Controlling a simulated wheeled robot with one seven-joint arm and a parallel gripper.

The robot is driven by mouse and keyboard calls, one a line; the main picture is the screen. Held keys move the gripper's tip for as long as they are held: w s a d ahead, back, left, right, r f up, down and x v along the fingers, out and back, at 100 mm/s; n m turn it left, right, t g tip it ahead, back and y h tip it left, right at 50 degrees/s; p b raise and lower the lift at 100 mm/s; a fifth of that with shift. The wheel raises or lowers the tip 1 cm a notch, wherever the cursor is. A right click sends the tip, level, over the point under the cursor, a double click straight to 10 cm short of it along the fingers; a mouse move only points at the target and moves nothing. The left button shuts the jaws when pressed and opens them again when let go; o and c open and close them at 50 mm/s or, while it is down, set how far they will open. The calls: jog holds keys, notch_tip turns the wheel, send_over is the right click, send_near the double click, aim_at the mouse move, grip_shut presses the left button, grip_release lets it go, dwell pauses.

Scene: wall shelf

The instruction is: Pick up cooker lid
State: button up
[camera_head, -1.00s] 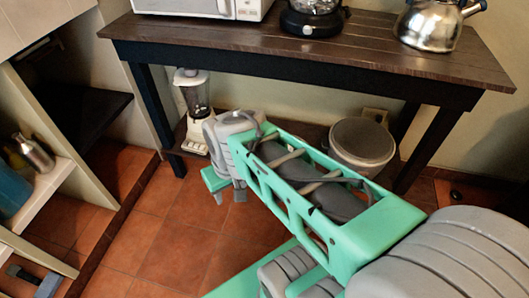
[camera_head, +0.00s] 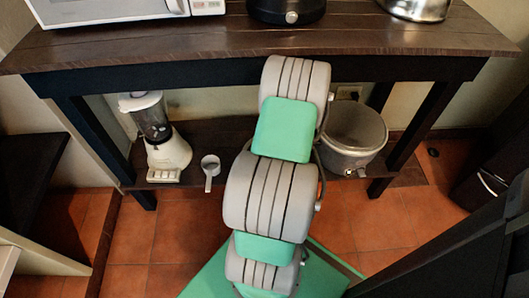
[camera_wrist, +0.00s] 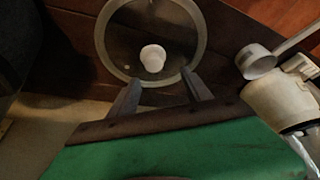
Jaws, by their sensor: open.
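The cooker lid (camera_wrist: 128,64) is a round glass disc with a pale rim and a white knob (camera_wrist: 152,58). In the wrist view it lies on the dark wooden lower shelf, knob facing the camera. My gripper (camera_wrist: 160,77) is open, its two fingers apart and overlapping the near part of the lid in the picture, with the knob just beyond and between the tips. I cannot tell whether the fingers touch the lid. In the head view my arm hides the lid and the gripper. The grey cooker (camera_head: 352,140) stands to the right on the lower shelf and looks open-topped.
A measuring cup (camera_head: 209,166) and a white blender (camera_head: 168,150) stand left of my arm on the lower shelf; both show in the wrist view's right side. The table top (camera_head: 225,38) overhangs my arm's reach. Table legs (camera_head: 95,135) bound the sides.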

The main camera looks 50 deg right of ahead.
jog(key=b+x, duration=0.1)
jog(key=x, duration=0.1)
jog(key=b+x, duration=0.1)
jog(key=x, duration=0.1)
jog(key=s+b+x, duration=0.1)
jog(key=x, duration=0.1)
jog(key=shift+d+f, duration=0.45)
jog(key=shift+f, duration=0.05)
jog(key=shift+w, duration=0.1)
jog(key=shift+c, duration=0.3)
grip_shut()
jog(key=shift+r, duration=0.15)
